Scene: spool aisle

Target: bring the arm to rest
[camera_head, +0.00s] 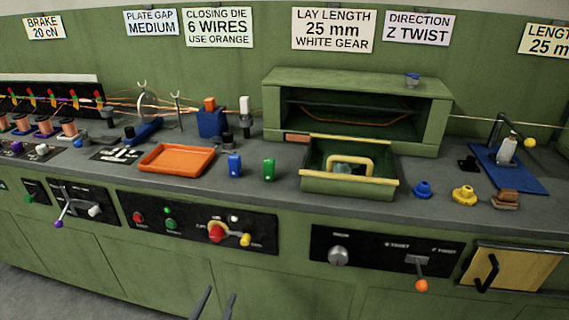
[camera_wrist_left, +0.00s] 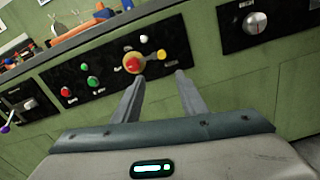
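My left gripper (camera_head: 213,303) shows at the bottom edge of the head view, in front of the green cabinet doors and below the control panel. Its two grey fingers also show in the left wrist view (camera_wrist_left: 160,78), spread apart with nothing between them. In the wrist view the fingers point toward the panel with the red knob (camera_wrist_left: 133,64), and they look apart from it. The rest of my left arm is out of the head view. My right gripper is in neither view.
The black control panel (camera_head: 190,222) carries a red knob (camera_head: 216,232) and a yellow-tipped lever. A lever with an orange ball (camera_head: 421,285) and a black door handle (camera_head: 487,272) stick out at the right. On the bench stand an orange tray (camera_head: 160,170) and a green drawer (camera_head: 345,186).

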